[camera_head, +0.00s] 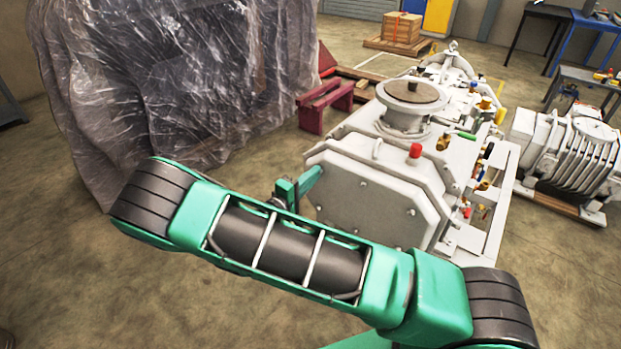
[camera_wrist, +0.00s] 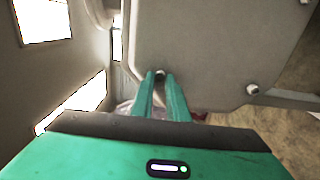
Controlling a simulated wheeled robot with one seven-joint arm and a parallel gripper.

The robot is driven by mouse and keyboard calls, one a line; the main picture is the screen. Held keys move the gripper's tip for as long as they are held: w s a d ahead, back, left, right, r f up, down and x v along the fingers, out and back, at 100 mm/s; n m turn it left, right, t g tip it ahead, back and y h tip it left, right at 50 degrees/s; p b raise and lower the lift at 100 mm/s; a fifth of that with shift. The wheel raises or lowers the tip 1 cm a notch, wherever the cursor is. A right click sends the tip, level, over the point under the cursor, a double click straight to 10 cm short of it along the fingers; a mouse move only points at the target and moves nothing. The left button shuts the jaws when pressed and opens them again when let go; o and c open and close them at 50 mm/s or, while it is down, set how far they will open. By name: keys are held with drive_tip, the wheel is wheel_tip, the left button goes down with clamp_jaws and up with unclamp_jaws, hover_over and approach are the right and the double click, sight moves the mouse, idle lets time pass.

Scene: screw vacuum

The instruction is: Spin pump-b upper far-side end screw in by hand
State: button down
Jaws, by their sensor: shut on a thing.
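The white pump (camera_head: 365,205) stands with its flat end cover facing me in the head view. The same cover (camera_wrist: 215,45) fills the upper middle of the wrist view. My gripper (camera_wrist: 161,78) has its two green fingers around a small screw (camera_wrist: 160,73) at the cover's edge; they are shut on it. Another screw (camera_wrist: 252,89) sits in the cover to the right. In the head view my gripper (camera_head: 314,177) is at the left edge of the cover, and its fingertips and the held screw are too small to make out.
A plastic-wrapped bulk (camera_head: 170,80) stands at the left. A maroon stand (camera_head: 327,107) is behind the gripper. Another pump (camera_head: 570,150) sits on a pallet at the right. A crate (camera_head: 402,27) is at the back. Floor in front of the pump is open.

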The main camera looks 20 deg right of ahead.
drive_tip(key=shift+s+f+m, duration=0.15)
drive_tip(key=shift+f+m, duration=0.05)
drive_tip(key=shift+m, duration=1.1)
drive_tip(key=c, duration=1.8)
unclamp_jaws()
drive_tip(key=shift+c, duration=0.2)
drive_tip(key=shift+o, duration=0.6)
drive_tip(key=shift+r, duration=0.1)
drive_tip(key=v, duration=1)
drive_tip(key=shift+a, duration=0.3)
drive_tip(key=shift+s, duration=0.1)
